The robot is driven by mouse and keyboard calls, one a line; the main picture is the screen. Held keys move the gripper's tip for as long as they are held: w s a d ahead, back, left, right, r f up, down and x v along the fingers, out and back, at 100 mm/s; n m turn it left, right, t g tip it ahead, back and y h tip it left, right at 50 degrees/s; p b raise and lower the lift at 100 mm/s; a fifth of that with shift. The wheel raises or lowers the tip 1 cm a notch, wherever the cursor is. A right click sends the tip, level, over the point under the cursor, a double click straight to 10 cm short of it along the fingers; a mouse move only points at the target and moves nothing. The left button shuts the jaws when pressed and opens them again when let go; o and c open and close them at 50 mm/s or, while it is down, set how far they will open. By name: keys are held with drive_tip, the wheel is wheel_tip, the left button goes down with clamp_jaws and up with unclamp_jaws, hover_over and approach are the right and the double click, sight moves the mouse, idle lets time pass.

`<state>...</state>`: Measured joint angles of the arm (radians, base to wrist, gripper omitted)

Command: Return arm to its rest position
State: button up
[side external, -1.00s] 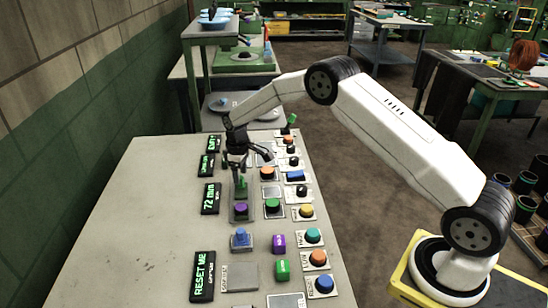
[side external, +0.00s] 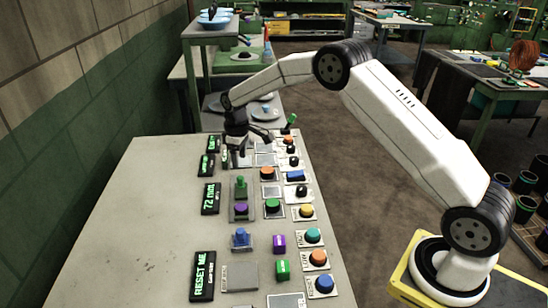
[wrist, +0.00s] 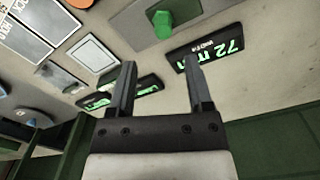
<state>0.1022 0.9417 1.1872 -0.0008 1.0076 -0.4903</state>
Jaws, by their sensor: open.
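My gripper (side external: 236,158) is above the far end of the panel table (side external: 120,215) in the side view, with nothing held. In the wrist view my gripper (wrist: 160,75) shows two dark fingers spread apart with an empty gap. A green knob (side external: 240,185) stands on its plate nearer the camera, apart from my gripper. The green knob also shows in the wrist view (wrist: 163,24), beyond the fingers. The "72 mm" display (side external: 210,198) is left of the knob, and it also shows beyond the right finger in the wrist view (wrist: 222,43).
Several coloured buttons, such as a blue one (side external: 324,284), line the panel's right side. A "RESET ME" display (side external: 203,276) is at the near left. A green lever (side external: 290,121) rises at the far edge. A green brick wall (side external: 80,165) runs along the left.

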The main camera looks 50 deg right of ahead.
drive_tip(key=shift+s+a+r, duration=0.2)
drive_tip(key=shift+s+r, duration=0.15)
drive_tip(key=shift+s, duration=0.1)
drive_tip(key=s+a+r+m+t, duration=0.1)
drive_tip(key=s+a+r+m, duration=0.1)
drive_tip(key=s, duration=1.2)
drive_tip(key=s+a+r+m+t, duration=0.1)
drive_tip(key=s+a+m, duration=0.1)
drive_tip(key=s, duration=1.2)
drive_tip(key=shift+s+a+r+t, duration=0.3)
drive_tip(key=shift+s+a+r, duration=0.05)
drive_tip(key=shift+a, duration=0.4)
